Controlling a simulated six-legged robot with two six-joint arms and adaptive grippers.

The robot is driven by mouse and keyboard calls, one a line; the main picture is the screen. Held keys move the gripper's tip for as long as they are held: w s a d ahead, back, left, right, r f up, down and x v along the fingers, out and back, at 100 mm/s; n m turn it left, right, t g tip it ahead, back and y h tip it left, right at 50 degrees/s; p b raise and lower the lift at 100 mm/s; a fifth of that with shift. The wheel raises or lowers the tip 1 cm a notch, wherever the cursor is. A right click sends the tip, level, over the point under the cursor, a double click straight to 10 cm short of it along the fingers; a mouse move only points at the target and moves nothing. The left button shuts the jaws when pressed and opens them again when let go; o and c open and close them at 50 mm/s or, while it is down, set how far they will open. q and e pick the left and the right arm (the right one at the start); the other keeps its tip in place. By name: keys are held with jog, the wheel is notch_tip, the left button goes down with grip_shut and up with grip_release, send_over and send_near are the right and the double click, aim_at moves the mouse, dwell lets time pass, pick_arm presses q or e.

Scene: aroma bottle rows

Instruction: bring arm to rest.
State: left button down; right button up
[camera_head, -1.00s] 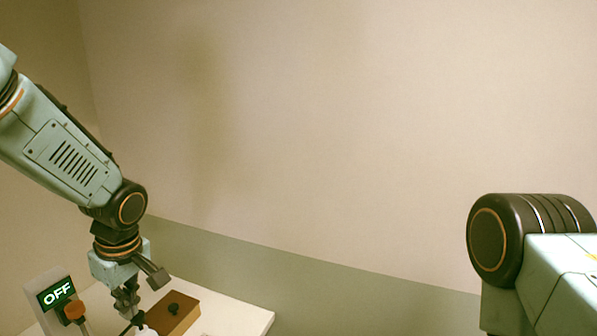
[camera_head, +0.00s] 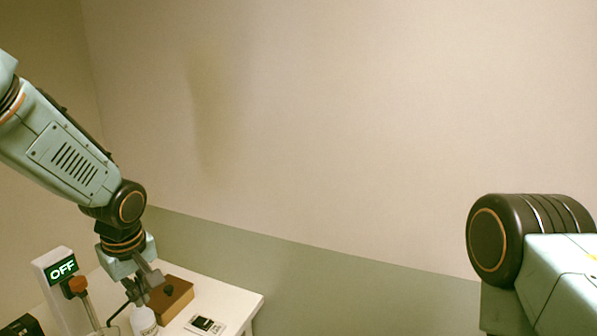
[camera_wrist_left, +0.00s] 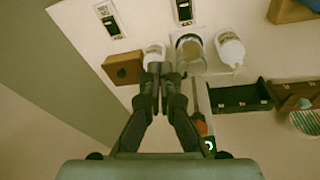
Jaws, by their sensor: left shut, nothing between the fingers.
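My left gripper (camera_head: 142,293) hangs pointing down over the white table at lower left in the head view. In the left wrist view its fingers (camera_wrist_left: 160,72) are together and empty. A white bottle (camera_head: 144,321) stands just below it in the head view. In the left wrist view a white bottle top (camera_wrist_left: 154,52) shows just beyond the fingertips, partly hidden; I cannot tell whether they touch. My right gripper is out of view; only part of my right arm shows at right.
A brown box (camera_head: 171,299) with a black knob sits beside the gripper. A box reading OFF (camera_head: 62,270) stands left. A small black-and-white plate (camera_head: 205,325) lies right. The left wrist view shows a glass jar (camera_wrist_left: 190,53), another white bottle (camera_wrist_left: 230,49) and dark trays (camera_wrist_left: 240,98).

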pick_arm(q)
jog(key=s+d+f+m+t+h+b, duration=0.1)
jog(key=s+d+f+m+b, duration=0.15)
jog(key=f, duration=0.55)
jog(key=s+d+f+m+t+h+b, duration=0.1)
jog(key=s+d+f+m+b, duration=0.2)
jog(key=f, duration=0.5)
jog(key=s+d+f+m+t+b, duration=0.1)
jog(key=s+d+f+m+b, duration=0.2)
jog(key=f, duration=0.4)
jog(key=s+a+f+m+g+b, duration=0.1)
jog(key=s+f+g+b, duration=0.4)
jog(key=s+f+b, duration=0.8)
jog(key=s+f+m, duration=0.1)
jog(key=s+f, duration=1)
jog(key=s, duration=0.1)
jog(key=shift+s+a+f+b, duration=0.2)
jog(key=shift+a+f+b, duration=0.05)
jog(key=shift+a+b, duration=0.15)
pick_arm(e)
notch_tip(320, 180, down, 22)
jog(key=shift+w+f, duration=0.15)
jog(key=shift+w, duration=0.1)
pick_arm(q)
jog(key=shift+w+y, duration=0.15)
jog(key=shift+y, duration=0.15)
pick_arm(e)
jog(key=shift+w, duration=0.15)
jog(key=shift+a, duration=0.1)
